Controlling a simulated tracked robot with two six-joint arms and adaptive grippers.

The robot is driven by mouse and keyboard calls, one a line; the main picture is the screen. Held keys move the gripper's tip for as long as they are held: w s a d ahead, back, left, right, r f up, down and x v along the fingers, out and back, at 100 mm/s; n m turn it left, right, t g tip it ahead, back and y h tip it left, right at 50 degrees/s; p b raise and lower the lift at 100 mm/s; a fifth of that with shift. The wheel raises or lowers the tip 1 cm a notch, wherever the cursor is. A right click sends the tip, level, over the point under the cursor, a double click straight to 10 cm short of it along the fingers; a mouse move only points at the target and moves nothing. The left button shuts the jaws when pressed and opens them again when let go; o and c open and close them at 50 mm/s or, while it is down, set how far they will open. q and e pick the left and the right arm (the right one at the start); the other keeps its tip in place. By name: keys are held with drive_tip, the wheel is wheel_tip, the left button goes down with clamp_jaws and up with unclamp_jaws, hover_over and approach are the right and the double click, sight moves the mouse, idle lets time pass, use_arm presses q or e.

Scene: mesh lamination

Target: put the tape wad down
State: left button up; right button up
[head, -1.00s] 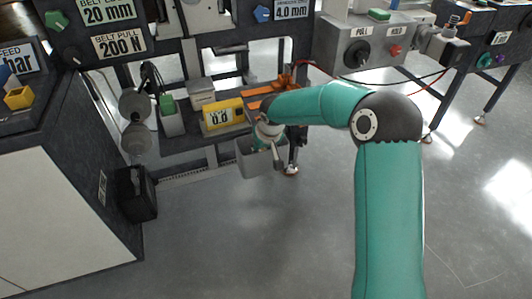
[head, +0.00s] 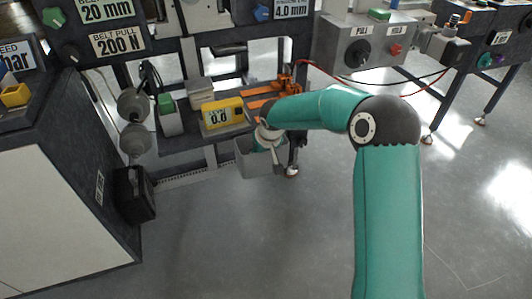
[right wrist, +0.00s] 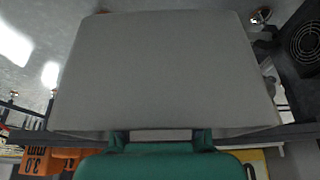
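My right arm reaches in to a small grey bin (head: 249,166) below the front edge of the bench. My right gripper (head: 270,147) is at the bin's opening, its tips partly hidden by my own wrist and the bin. In the right wrist view a large plain grey panel (right wrist: 160,70), which looks like the bin, fills most of the picture. Dark finger parts of the right gripper (right wrist: 160,137) show at its lower edge, with a pale grey patch between them. I cannot make out the tape wad in either view. My left gripper is not in view.
A yellow gauge (head: 221,112) and a grey box with a green top (head: 169,116) stand on the bench behind the bin. Orange parts (head: 285,87) lie at the bench's right. A black box (head: 135,193) is at the left. The floor in front is clear.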

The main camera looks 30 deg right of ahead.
drive_tip(key=shift+o, duration=0.5)
drive_tip(key=shift+s+f, duration=0.15)
drive_tip(key=shift+f, duration=0.05)
drive_tip(key=shift+r+p, duration=0.5)
drive_tip(key=shift+p, duration=0.05)
drive_tip(key=p+v, duration=0.3)
drive_tip(key=v, duration=0.9)
drive_tip(key=shift+r, duration=0.25)
